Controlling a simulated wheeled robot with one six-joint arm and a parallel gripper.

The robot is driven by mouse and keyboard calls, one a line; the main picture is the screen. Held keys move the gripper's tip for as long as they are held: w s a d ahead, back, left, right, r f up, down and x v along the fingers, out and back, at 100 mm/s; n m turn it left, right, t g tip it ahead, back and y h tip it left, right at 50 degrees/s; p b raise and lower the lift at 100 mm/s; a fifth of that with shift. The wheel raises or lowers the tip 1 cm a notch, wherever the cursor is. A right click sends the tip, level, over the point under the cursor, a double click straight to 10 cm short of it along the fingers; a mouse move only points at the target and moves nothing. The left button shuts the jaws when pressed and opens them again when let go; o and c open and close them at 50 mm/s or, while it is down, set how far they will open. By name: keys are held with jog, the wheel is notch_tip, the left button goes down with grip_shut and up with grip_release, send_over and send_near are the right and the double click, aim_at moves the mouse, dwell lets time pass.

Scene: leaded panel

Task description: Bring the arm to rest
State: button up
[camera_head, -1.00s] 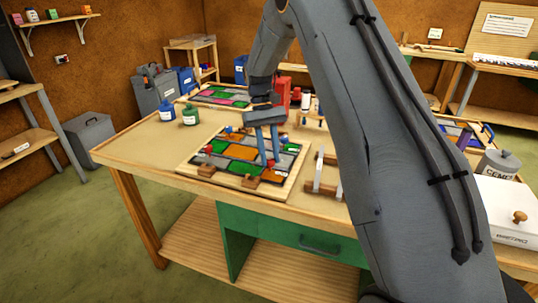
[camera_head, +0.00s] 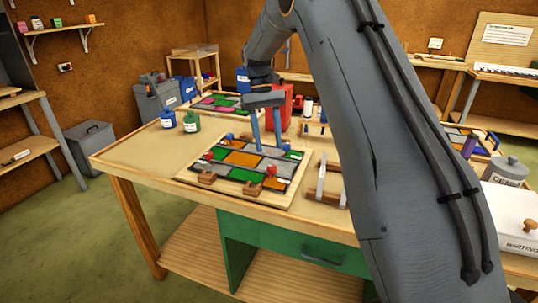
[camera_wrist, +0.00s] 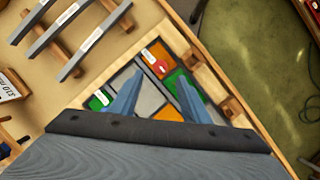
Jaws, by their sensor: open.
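My arm reaches across the head view from the right, and my gripper (camera_head: 267,150) hangs over the far right part of the leaded panel. Its two blue fingers stand apart with nothing between them. The leaded panel (camera_head: 240,158) has green, orange and grey pieces and lies on a wooden board (camera_head: 204,187) with wooden blocks and red knobs around it. In the wrist view, my gripper (camera_wrist: 153,92) is open above the panel's grey, orange and green pieces (camera_wrist: 158,58). My arm hides part of the bench behind it.
The workbench (camera_head: 130,157) carries a blue jar (camera_head: 168,119), a green jar (camera_head: 191,122), a second coloured panel (camera_head: 215,103) and a red container (camera_head: 285,106). A rack with grey bars (camera_wrist: 75,35) lies beside the board. The bench's left part is clear.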

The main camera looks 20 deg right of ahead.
jog(key=shift+w+r, duration=0.15)
jog(key=shift+r, duration=0.35)
jog(key=s+f+t, duration=0.2)
jog(key=s+f, duration=0.1)
jog(key=s, duration=1.2)
jog(key=s+f+m+t, duration=0.1)
jog(key=s+f+t, duration=0.2)
jog(key=s, duration=1.1)
jog(key=shift+s+f, duration=0.35)
jog(key=shift+f, duration=0.4)
